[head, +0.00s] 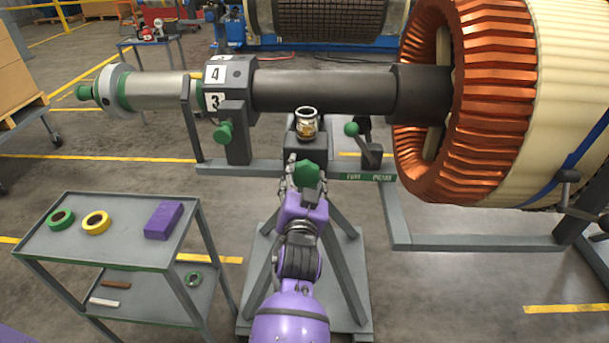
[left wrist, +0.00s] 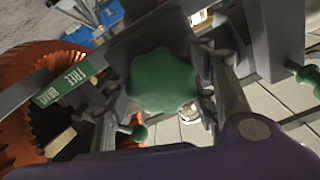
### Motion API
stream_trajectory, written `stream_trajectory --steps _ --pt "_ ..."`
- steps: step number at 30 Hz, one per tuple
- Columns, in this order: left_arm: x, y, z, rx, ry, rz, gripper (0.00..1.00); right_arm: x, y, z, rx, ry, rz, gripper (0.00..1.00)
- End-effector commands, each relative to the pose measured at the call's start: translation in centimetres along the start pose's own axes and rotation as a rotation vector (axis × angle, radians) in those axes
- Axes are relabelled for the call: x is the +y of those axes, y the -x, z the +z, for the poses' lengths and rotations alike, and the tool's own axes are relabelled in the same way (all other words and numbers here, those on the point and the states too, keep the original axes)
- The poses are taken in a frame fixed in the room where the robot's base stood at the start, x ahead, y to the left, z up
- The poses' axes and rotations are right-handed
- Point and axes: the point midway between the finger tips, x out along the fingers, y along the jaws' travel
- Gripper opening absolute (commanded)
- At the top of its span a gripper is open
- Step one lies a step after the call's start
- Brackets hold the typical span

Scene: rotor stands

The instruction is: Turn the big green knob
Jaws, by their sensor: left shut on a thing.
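The big green knob (head: 307,172) sits on the front of the stand, below a small glass jar, in the head view. It fills the middle of the left wrist view (left wrist: 162,82), lobed and dark green. My left gripper (head: 305,178) reaches it from the front, its fingers on either side of it. In the left wrist view the fingers (left wrist: 165,90) flank the knob, and the gripper is shut on it. The knob's shaft is hidden. My right gripper is not in view.
A green-balled lever (head: 352,130) stands right of the knob, by a green label plate (head: 368,177). A smaller green knob (head: 223,132) is at left. The shaft (head: 320,90) and copper-wound ring (head: 490,110) are above. A grey cart (head: 120,255) stands at left.

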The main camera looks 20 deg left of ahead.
Motion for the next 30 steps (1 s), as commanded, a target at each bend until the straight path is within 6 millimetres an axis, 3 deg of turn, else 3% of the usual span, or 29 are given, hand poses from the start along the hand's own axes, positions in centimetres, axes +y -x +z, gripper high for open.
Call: stream_trajectory --steps 9,23,24,27,30 --pt "0.16 0.02 0.15 -0.004 0.095 0.002 0.26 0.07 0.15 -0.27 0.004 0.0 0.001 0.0" --pt "0.22 0.03 0.16 -0.004 0.108 0.003 0.26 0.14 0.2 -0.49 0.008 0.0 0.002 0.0" --pt "0.22 0.03 0.15 -0.004 0.107 0.003 0.54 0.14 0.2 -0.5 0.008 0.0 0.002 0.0" --pt "0.2 0.02 0.14 -0.004 0.107 0.003 0.68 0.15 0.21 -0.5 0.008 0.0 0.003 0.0" --pt "0.16 0.01 0.08 -0.002 0.107 0.002 0.7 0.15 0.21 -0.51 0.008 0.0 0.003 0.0"
